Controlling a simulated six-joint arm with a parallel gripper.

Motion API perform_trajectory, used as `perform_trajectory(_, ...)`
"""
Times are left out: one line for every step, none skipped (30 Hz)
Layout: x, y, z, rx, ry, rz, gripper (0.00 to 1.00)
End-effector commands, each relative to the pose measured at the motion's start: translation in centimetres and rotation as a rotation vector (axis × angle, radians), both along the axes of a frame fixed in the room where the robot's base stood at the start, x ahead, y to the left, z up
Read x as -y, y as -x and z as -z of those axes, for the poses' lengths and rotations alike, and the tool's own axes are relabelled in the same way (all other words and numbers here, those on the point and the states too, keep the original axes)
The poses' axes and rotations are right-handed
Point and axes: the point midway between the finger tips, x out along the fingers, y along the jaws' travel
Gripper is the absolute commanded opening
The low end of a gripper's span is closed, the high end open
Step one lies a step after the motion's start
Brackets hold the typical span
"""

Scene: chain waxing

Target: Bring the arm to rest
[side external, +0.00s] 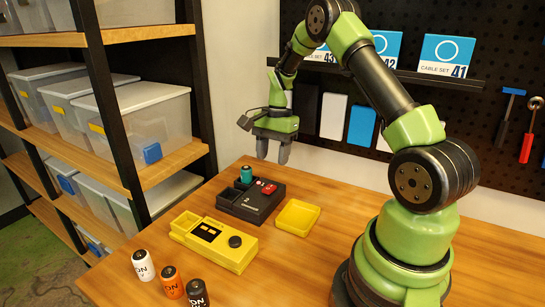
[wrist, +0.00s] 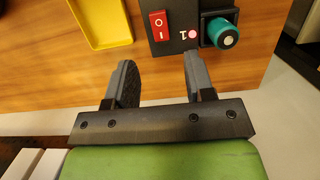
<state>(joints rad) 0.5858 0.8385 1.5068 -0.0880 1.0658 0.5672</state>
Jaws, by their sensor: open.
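My gripper (side external: 273,150) hangs in the air, fingers pointing down, above and behind the black box (side external: 240,209) on the wooden table. Its two fingers are apart with nothing between them, as the wrist view (wrist: 158,62) also shows. The black box (wrist: 178,42) carries a red rocker switch (wrist: 158,24) and a teal cylinder (wrist: 222,33) standing upright in a slot. The wrist view shows only part of the box, beyond the fingertips.
A yellow device (side external: 218,252) with a black knob and a shallow yellow tray (side external: 297,217) lie on the table. White, orange and black cylinders (side external: 171,282) stand at the front left. Shelves with clear bins (side external: 150,115) are left; a tool pegboard (side external: 490,120) is behind.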

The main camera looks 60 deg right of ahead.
Motion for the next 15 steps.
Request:
perform_trajectory(0.0, 0.0, 0.0, 0.0, 0.0, 0.0, 0.49)
perform_trajectory(0.0, 0.0, -0.1, 0.001, 0.001, -0.002, 0.49)
perform_trajectory(-0.1, -0.1, -0.3, 0.005, 0.003, -0.007, 0.49)
perform_trajectory(-0.3, -0.1, -0.5, 0.01, 0.005, -0.014, 0.49)
perform_trajectory(-0.5, -0.1, -0.9, 0.017, 0.009, -0.024, 0.49)
perform_trajectory(-0.8, -0.2, -1.6, 0.029, 0.016, -0.042, 0.49)
perform_trajectory(-1.2, -0.3, -2.3, 0.042, 0.023, -0.061, 0.49)
perform_trajectory(-1.7, -0.3, -3.1, 0.057, 0.03, -0.084, 0.49)
perform_trajectory(-2.5, -0.4, -4.5, 0.082, 0.044, -0.123, 0.49)
perform_trajectory(-3.3, -0.3, -5.7, 0.105, 0.056, -0.157, 0.49)
perform_trajectory(-4.1, -0.2, -6.9, 0.131, 0.07, -0.197, 0.49)
perform_trajectory(-5.3, 0.1, -8.6, 0.166, 0.089, -0.252, 0.49)
perform_trajectory(-6.2, 0.4, -9.7, 0.191, 0.102, -0.292, 0.49)
perform_trajectory(-7.1, 0.8, -10.8, 0.217, 0.115, -0.333, 0.49)
perform_trajectory(-8.3, 1.4, -12.2, 0.25, 0.132, -0.387, 0.49)
